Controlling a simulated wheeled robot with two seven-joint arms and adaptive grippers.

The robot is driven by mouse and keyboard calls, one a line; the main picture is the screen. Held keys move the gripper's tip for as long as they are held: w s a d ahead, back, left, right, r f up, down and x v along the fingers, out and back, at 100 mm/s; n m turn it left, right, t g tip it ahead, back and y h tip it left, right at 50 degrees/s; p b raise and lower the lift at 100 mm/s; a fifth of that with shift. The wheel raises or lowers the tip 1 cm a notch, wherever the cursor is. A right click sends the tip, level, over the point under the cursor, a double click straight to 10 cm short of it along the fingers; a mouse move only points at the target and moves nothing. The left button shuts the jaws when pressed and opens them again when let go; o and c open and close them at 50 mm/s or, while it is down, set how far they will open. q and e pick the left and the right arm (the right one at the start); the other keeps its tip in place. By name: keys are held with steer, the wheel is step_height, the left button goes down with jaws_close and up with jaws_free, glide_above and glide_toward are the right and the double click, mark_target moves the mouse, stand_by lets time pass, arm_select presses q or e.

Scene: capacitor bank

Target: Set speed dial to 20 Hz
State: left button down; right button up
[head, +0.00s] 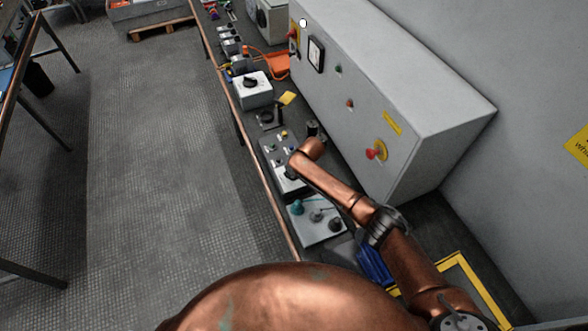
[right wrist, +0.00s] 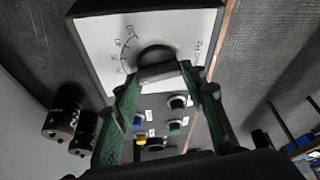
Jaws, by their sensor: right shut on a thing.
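The speed dial is a black knob (right wrist: 157,56) on a white plate (right wrist: 98,32) with a dark edge in the right wrist view. Small numbers curve along the knob's left side and "Hz" is printed to its right. The knob's pointer and exact setting cannot be read. My right gripper (right wrist: 160,76) has its green fingers on both sides of the knob and is shut on it. In the head view the dial panel (head: 291,188) is partly covered by my copper right arm, which hides the knob. My left gripper is not in view.
Several coloured push buttons (right wrist: 176,126) sit beside the dial. Two black capacitors (right wrist: 62,112) stand to the left in the wrist view. A grey cabinet (head: 410,110) rises right of the bench. A white box (head: 252,92) with a black knob stands farther along.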

steer(key=shift+f, duration=0.1)
stand_by(0.3)
steer(key=o, duration=1.2)
steer(key=shift+c, duration=0.2)
steer(key=v, duration=1.2)
